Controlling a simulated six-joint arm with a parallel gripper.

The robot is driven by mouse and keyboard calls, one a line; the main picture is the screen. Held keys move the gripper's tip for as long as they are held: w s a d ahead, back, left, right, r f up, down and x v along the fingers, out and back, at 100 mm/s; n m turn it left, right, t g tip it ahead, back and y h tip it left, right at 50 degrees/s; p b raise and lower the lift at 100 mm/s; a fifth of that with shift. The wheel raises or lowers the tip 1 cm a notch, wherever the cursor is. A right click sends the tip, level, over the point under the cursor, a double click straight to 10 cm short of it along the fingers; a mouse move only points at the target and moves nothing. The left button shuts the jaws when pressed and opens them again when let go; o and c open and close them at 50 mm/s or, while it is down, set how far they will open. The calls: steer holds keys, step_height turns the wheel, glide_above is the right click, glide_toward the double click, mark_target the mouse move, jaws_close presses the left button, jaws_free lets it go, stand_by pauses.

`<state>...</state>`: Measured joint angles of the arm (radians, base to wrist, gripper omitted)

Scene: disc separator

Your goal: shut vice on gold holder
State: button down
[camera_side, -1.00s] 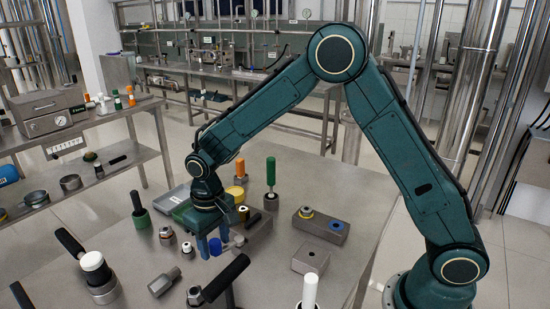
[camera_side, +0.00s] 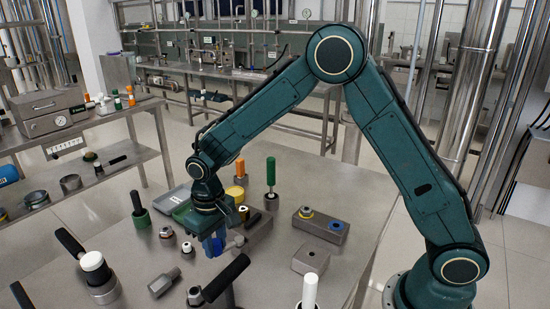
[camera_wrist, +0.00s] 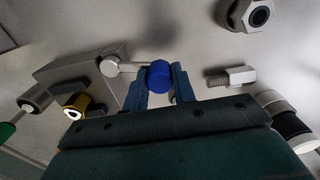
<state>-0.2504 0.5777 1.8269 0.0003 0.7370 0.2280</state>
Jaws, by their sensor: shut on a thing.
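The vice is a grey metal block (camera_side: 258,232) on the table, just right of my gripper in the side view. In the wrist view its body (camera_wrist: 75,72) runs to the left, and a thin pale rod (camera_wrist: 128,67) leads from it to a round blue knob (camera_wrist: 158,76). My gripper (camera_wrist: 160,82) is shut on this knob, with one finger on each side. In the side view my gripper (camera_side: 213,246) hides most of the knob. The gold holder (camera_wrist: 75,104), with a dark and white centre, sits at the vice block; its exact seating is unclear.
A block with a yellow ring and a blue ring (camera_side: 321,225) stands to the right. A green-handled tool (camera_side: 271,180) stands behind. Black-handled clamps (camera_side: 220,282) and a hex-headed bolt (camera_side: 164,282) are in front.

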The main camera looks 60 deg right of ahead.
mark_target(229, 249)
steer(key=shift+s, duration=0.1)
steer(key=s+n, duration=0.1)
steer(key=n, duration=0.2)
steer(key=shift+s+a, duration=0.1)
steer(key=shift+s, duration=0.3)
steer(key=n, duration=0.1)
steer(key=s+n, duration=0.2)
steer(key=n, duration=0.1)
steer(key=shift+d, duration=0.25)
steer(key=n, duration=0.1)
steer(key=s+d+n, duration=0.1)
steer(key=n, duration=0.1)
steer(key=shift+s+n, duration=0.3)
steer(key=shift+s+d+n, duration=0.35)
steer(key=shift+n, duration=0.5)
steer(key=shift+s+d+n, duration=0.3)
steer(key=shift+n, duration=0.55)
steer(key=c, duration=1.1)
jaws_free()
steer(key=shift+c, duration=0.2)
